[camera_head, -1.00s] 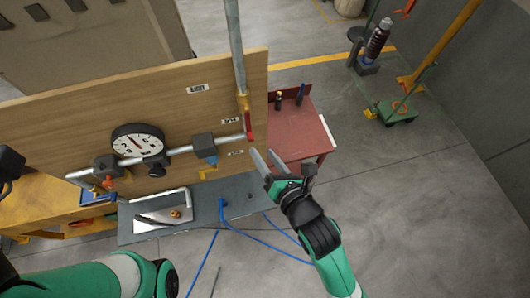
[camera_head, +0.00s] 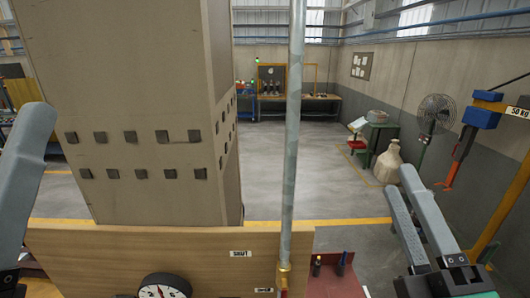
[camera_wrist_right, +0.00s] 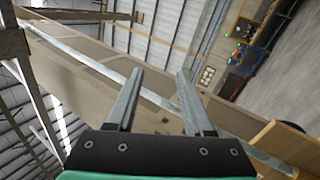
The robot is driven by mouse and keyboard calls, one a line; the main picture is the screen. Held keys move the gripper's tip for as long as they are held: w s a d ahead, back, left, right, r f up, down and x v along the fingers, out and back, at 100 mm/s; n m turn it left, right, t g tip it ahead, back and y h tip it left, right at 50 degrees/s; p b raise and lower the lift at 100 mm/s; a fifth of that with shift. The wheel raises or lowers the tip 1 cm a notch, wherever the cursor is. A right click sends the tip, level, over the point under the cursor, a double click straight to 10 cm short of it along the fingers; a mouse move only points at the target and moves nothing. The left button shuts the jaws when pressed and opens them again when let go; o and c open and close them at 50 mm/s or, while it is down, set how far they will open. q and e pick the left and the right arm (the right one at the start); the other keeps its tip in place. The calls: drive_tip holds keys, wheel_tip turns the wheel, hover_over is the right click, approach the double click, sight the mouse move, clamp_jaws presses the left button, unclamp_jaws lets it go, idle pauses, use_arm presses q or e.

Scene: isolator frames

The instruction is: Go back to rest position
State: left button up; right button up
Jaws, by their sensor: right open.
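My right gripper (camera_head: 402,180) is raised at the right of the head view, its two grey fingers pointing up and apart. In the right wrist view the same gripper (camera_wrist_right: 160,78) is open, with nothing between its fingers. My left gripper (camera_head: 28,165) is at the left edge of the head view. Only a grey finger and a bit of its dark body show, so its opening cannot be judged. No object is seen in either gripper.
A wooden panel (camera_head: 130,248) with a gauge (camera_head: 165,287) and a vertical pipe (camera_head: 292,140) stands in front. A beige pillar (camera_head: 130,90) rises behind it. A red cart (camera_head: 338,282) is low right of the pipe. A fan (camera_head: 436,112) stands back right.

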drive_tip(key=s+r+m+t, duration=0.2)
drive_tip(key=s+r+m, duration=0.2)
drive_tip(key=m, duration=0.6)
drive_tip(key=s+d+r+m+t, duration=0.1)
drive_tip(key=s+r+m, duration=0.3)
drive_tip(key=m, duration=0.5)
wheel_tip(320, 180, up, 3)
drive_tip(key=shift+s+f+m+t+y, duration=0.15)
drive_tip(key=shift+s+m+t+y, duration=0.1)
drive_tip(key=shift+m+t+y, duration=0.15)
